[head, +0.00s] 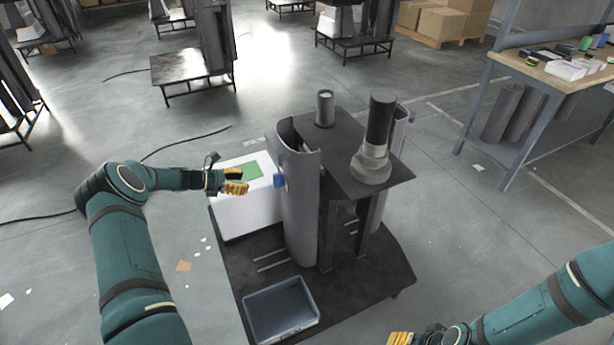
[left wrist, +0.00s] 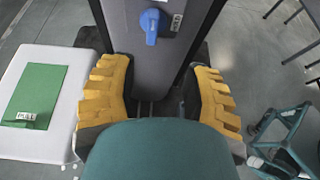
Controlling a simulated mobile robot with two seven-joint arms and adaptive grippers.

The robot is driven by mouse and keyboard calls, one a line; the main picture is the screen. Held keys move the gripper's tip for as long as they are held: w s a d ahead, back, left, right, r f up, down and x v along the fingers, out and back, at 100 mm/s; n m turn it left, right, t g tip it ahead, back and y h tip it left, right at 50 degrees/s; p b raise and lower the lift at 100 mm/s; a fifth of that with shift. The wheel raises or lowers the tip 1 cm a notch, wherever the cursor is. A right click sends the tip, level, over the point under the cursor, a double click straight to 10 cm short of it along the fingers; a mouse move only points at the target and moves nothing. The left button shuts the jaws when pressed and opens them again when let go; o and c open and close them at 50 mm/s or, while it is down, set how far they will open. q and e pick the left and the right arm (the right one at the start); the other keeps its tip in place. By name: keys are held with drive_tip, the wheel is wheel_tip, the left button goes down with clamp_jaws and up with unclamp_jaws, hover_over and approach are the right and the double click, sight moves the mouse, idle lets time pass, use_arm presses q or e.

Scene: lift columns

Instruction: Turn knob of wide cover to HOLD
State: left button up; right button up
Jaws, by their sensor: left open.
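A tall grey curved cover (head: 300,205) stands on the left side of the lift column unit, with a blue knob (head: 280,180) on its left face. In the left wrist view the knob (left wrist: 151,25) sits near the top, its lever pointing down in the picture. A small label plate (left wrist: 176,22) is beside it; its marks are too small to read. My left gripper (head: 236,182) is open and empty, left of the knob and apart from it. My right gripper (head: 400,339) shows only partly at the bottom edge; its opening is unclear.
A white box with a green panel (head: 240,172) stands left of the cover, below my left gripper. A blue-grey tray (head: 283,312) lies on the dark base plate. A second cover with a blue knob (head: 411,116) is behind right. Open floor surrounds the unit.

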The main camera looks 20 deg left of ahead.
sight(277, 187)
use_arm(q)
drive_tip(key=shift+t, duration=0.3)
drive_tip(key=x, duration=0.4)
drive_tip(key=b+x, duration=0.1)
drive_tip(key=x, duration=0.3)
drive_tip(key=r+x, duration=0.1)
drive_tip(key=x, duration=0.4)
drive_tip(key=shift+w+a+b, duration=0.15)
drive_tip(key=shift+w+b, duration=0.2)
drive_tip(key=shift+w, duration=0.1)
drive_tip(key=shift+s, duration=0.1)
clamp_jaws()
